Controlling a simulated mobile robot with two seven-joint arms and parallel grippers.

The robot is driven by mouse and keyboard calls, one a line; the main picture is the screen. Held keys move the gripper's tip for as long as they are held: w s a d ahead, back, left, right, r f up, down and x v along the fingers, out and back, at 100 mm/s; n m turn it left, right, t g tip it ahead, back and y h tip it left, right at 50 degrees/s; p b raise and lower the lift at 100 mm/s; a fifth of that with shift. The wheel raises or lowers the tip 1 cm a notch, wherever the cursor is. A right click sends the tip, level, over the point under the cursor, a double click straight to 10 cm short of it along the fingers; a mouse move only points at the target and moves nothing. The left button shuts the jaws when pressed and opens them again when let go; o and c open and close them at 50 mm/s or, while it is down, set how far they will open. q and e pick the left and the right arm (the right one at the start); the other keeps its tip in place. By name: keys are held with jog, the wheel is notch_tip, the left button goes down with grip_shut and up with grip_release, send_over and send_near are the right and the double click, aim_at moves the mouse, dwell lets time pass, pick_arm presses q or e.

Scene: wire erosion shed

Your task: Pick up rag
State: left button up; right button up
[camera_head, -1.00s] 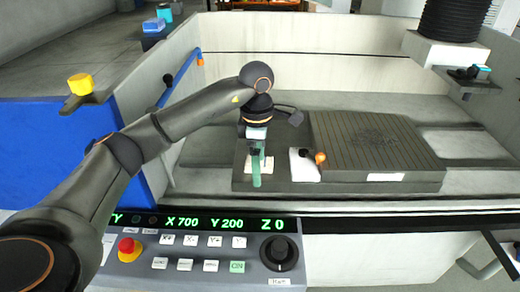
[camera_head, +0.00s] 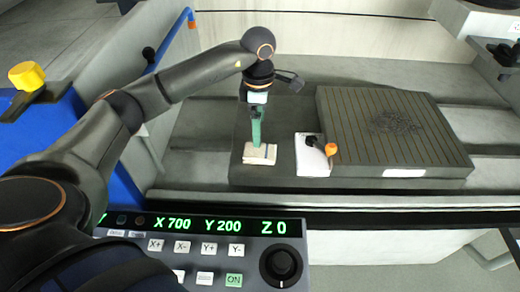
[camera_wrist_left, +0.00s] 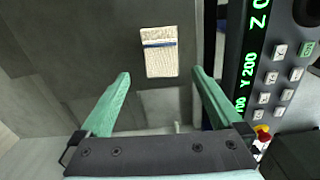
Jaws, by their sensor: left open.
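The rag (camera_head: 260,154) is a small folded cream cloth with a blue stripe. It lies flat on the left part of the dark grey machine block, near its front edge. In the left wrist view the rag (camera_wrist_left: 160,52) lies ahead of the fingertips, between their lines. My left gripper (camera_head: 256,146), with green fingers, points down at the rag from above. In the left wrist view my left gripper (camera_wrist_left: 160,76) is open with nothing between its fingers. The gap between fingertips and rag is hard to judge. My right gripper is out of view.
Right of the rag are a white plate (camera_head: 311,160) with an orange-tipped knob (camera_head: 330,149) and a raised grooved plate (camera_head: 390,130). A control panel (camera_head: 205,250) stands in front. A blue panel with a yellow knob (camera_head: 27,76) is at left.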

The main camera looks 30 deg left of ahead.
aim_at(260, 150)
pick_arm(q)
notch_tip(260, 150, down, 3)
notch_tip(260, 150, down, 4)
jog(key=shift+d+f+p, duration=0.15)
jog(key=shift+p, duration=0.5)
jog(key=shift+f, duration=0.45)
jog(key=c, duration=1.3)
jog(key=shift+r, duration=0.1)
jog(key=shift+r, duration=0.55)
jog(key=s+d+r+b, duration=0.1)
jog(key=s+d+r, duration=0.1)
jog(key=d+r, duration=0.2)
jog(key=s+d+r+b, duration=0.1)
jog(key=d+r, duration=0.3)
jog(key=s+d+r, duration=0.2)
jog(key=d+r, duration=0.1)
jog(key=d, duration=0.2)
jog(key=shift+s+r+b, duration=0.35)
jog(key=shift+r+b, duration=0.05)
